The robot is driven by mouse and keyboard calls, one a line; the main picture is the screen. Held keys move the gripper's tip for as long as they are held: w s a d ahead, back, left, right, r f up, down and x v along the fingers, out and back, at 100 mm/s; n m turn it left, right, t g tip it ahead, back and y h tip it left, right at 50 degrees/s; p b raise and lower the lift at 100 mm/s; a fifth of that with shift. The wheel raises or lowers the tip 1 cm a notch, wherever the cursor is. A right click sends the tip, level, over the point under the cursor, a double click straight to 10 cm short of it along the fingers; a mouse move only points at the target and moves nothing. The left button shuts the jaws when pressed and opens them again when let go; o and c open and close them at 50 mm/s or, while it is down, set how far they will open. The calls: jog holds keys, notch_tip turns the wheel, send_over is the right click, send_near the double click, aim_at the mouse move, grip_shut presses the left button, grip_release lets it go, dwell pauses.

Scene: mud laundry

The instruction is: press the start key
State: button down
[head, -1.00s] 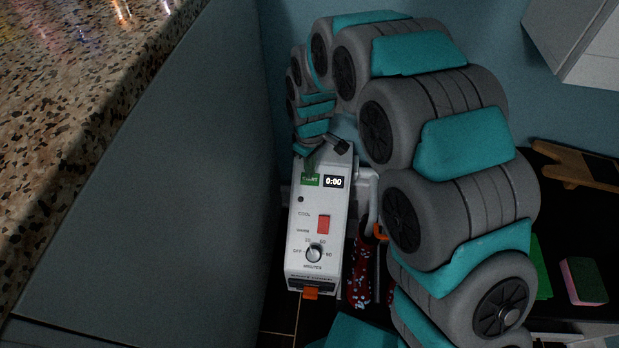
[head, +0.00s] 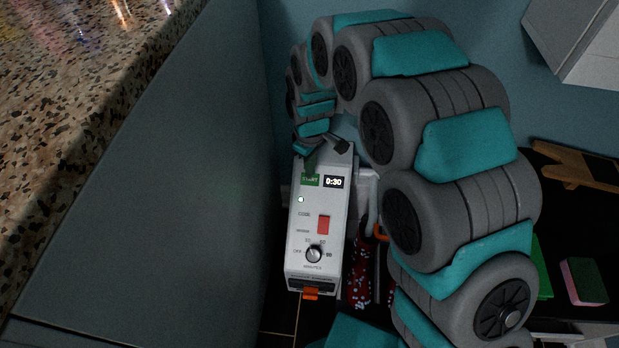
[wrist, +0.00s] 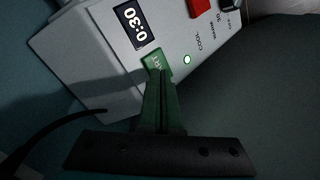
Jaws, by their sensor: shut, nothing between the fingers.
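The green start key (head: 311,180) is at the top left of a white control box's front, left of its display (head: 334,182), which reads 0:30. A small indicator light (head: 301,199) below the key is lit. In the wrist view the start key (wrist: 154,60) is partly hidden behind the tips of my gripper (wrist: 160,78). The two green fingers are shut together with nothing between them. Their tips are at the key's face; whether they still touch it I cannot tell. In the head view my gripper (head: 310,166) is small and dark just above the key.
The white box (head: 330,225) also has a red switch (head: 323,225) and a dial (head: 314,254). A speckled counter (head: 70,110) is at the left. A pink-and-green sponge (head: 584,281) lies at the right. My arm arches across the middle.

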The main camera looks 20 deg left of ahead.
aim_at(312, 180)
notch_tip(312, 180, up, 6)
jog(key=shift+p, duration=0.45)
dwell(0.4)
jog(key=s+d+r+m, duration=0.2)
jog(key=d+r+m, duration=0.15)
jog(key=d, duration=0.45)
jog(key=s+d+r+m, duration=0.2)
jog(key=d+r, duration=0.2)
jog(key=d, duration=0.4)
jog(key=s+d+r+m, duration=0.3)
jog(key=d+r, duration=0.1)
jog(key=d, duration=0.5)
jog(key=s+d+m+g, duration=0.1)
jog(key=s+d+m, duration=0.2)
jog(key=s+d, duration=0.3)
jog(key=s+d+r+m, duration=0.1)
jog(key=s+d+m, duration=0.3)
jog(key=s, duration=0.7)
jog(key=shift+s+d+r+g, duration=0.25)
jog(key=shift+s+d+g, duration=0.15)
jog(key=shift+d, duration=0.75)
